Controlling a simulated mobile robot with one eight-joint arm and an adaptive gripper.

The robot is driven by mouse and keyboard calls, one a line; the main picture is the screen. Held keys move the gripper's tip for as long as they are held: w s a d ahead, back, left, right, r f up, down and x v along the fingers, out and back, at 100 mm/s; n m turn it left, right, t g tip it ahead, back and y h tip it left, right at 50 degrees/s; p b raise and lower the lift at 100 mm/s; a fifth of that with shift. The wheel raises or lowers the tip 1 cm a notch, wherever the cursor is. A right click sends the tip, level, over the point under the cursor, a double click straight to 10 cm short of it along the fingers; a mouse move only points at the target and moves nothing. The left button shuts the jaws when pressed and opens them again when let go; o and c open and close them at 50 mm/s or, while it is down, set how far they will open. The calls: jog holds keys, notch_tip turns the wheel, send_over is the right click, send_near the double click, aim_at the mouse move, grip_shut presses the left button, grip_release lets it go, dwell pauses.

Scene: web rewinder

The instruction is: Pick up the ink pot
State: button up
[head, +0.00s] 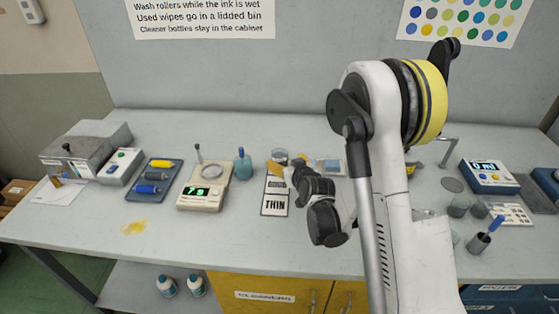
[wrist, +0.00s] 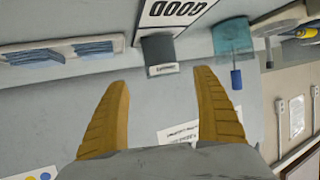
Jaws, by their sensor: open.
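A small grey pot (wrist: 158,48) with a pale label, which looks like the ink pot, stands beside the GOOD card in the wrist view. Its label is too small to read. In the head view the pot (head: 279,155) shows at the far end of the GOOD/THIN card, partly hidden by my gripper. My gripper (wrist: 161,78) is open, with its two yellow-brown fingers apart and nothing between them. The pot lies ahead of the fingertips, roughly centred between them, and does not appear gripped. In the head view my wrist and arm hide much of the gripper (head: 289,169).
A teal bottle (head: 243,164) stands left of the pot; a teal vessel also shows in the wrist view (wrist: 232,38). A scale (head: 203,187) is farther left. Blue wipes (head: 333,166) lie to the right. The card (head: 275,204) lies in front. The front left bench is mostly clear.

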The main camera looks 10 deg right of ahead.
aim_at(277, 153)
jog(key=x, duration=0.2)
jog(key=shift+w+f, duration=0.15)
jog(key=shift+w, duration=0.2)
jog(key=b+x, duration=0.2)
jog(key=x, duration=0.2)
jog(key=shift+w+a, duration=0.2)
jog(key=shift+w, duration=0.1)
jog(key=c, duration=1.4)
